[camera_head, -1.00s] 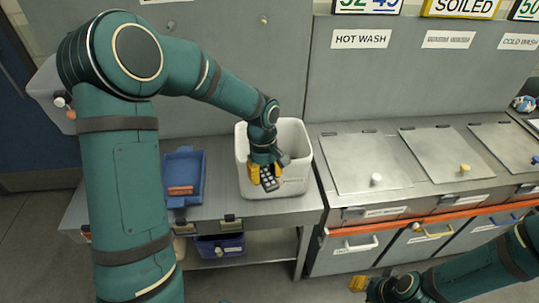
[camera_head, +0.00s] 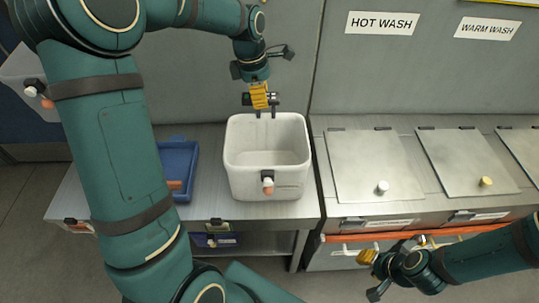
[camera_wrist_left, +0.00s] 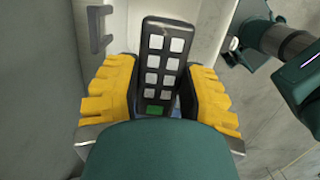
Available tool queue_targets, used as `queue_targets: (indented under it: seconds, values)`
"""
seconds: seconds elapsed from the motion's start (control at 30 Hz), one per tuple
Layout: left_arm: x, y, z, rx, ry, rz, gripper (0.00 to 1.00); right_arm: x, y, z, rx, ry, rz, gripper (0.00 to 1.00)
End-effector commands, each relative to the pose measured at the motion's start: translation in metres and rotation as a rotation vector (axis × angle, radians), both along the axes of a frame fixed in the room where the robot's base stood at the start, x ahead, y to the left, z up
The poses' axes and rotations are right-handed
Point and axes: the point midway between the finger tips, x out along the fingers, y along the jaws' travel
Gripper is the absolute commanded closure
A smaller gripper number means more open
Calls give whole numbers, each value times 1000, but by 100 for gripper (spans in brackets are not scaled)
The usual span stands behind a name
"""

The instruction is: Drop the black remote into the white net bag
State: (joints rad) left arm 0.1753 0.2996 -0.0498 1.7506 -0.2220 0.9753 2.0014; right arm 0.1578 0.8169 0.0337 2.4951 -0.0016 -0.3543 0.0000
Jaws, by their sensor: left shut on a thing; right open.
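The black remote (camera_wrist_left: 162,65), with pale square buttons and one green button, stands lengthwise between the yellow fingers of my left gripper (camera_wrist_left: 158,100) in the left wrist view. In the head view the left gripper (camera_head: 260,98) hangs above the back rim of a white open-topped tub (camera_head: 267,185), and the remote cannot be made out there. The tub's visible inside looks empty. I cannot make out a white net bag in any view. My right gripper (camera_head: 368,258) is open and empty at the lower right, in front of the metal counter.
A blue tray (camera_head: 178,160) with an orange item stands left of the tub on the grey table (camera_head: 210,205). Metal lids (camera_head: 375,165) with knobs cover the counter at right. A grey panel (camera_head: 290,60) rises behind.

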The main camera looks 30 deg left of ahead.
Motion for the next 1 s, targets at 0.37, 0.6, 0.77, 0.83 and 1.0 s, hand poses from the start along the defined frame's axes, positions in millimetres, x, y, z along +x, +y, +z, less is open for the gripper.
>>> queue_targets:
  seconds: [0.37, 0.6, 0.77, 0.83, 1.0]
  values:
    - [-1, 0, -34, -1, 3, -1, 93, 0, 0, -11, -1, 0, -2, 66]
    - [0, 0, -58, 0, 1, -2, 93, -1, 0, -31, -2, 0, -5, 66]
    - [0, 0, -59, 0, 0, -2, 93, -1, 0, -32, -2, -1, -6, 66]
    - [0, 0, -59, 0, 0, -2, 93, -1, 0, -31, -3, -1, -5, 66]
    - [0, 0, -59, 0, 1, -2, 27, 0, 0, -31, -3, -1, -5, 66]
